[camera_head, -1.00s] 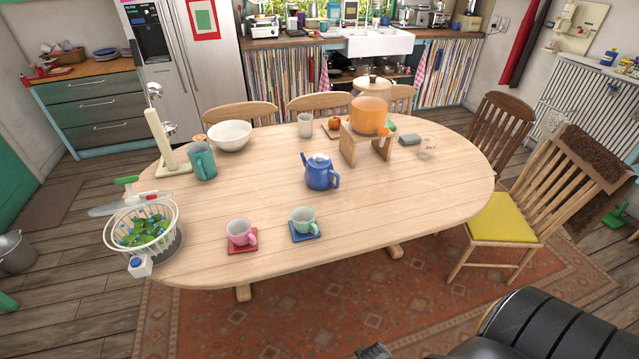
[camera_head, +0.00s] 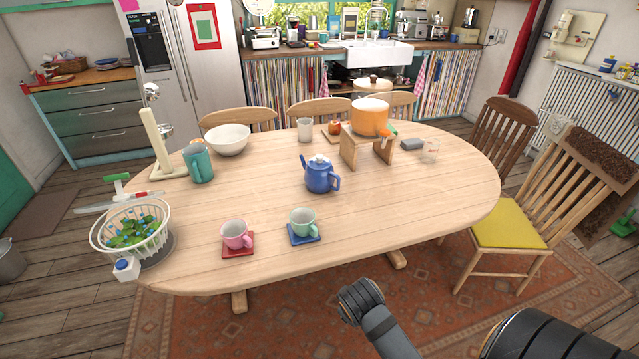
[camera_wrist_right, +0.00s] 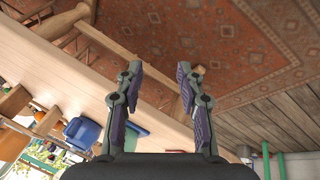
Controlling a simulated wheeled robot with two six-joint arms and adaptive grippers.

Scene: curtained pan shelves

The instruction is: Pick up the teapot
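The blue teapot (camera_head: 320,176) stands upright near the middle of the wooden table (camera_head: 420,205), its spout to the left and its handle to the right, with a pale lid knob. My right arm reaches in from the lower right of the head view, short of the table's front edge and well apart from the teapot. My right gripper (camera_wrist_right: 158,70) shows in the wrist view with its two fingers apart and nothing between them. A blue shape (camera_wrist_right: 83,132) at the lower left there is too unclear to name. My left gripper is out of view.
Green (camera_head: 303,221) and pink (camera_head: 236,234) mugs sit on coasters in front of the teapot. An orange pot (camera_head: 369,116) on a wooden stand is behind it to the right. A colander (camera_head: 133,232) and teal pitcher (camera_head: 199,163) are left. Table to the teapot's right is clear.

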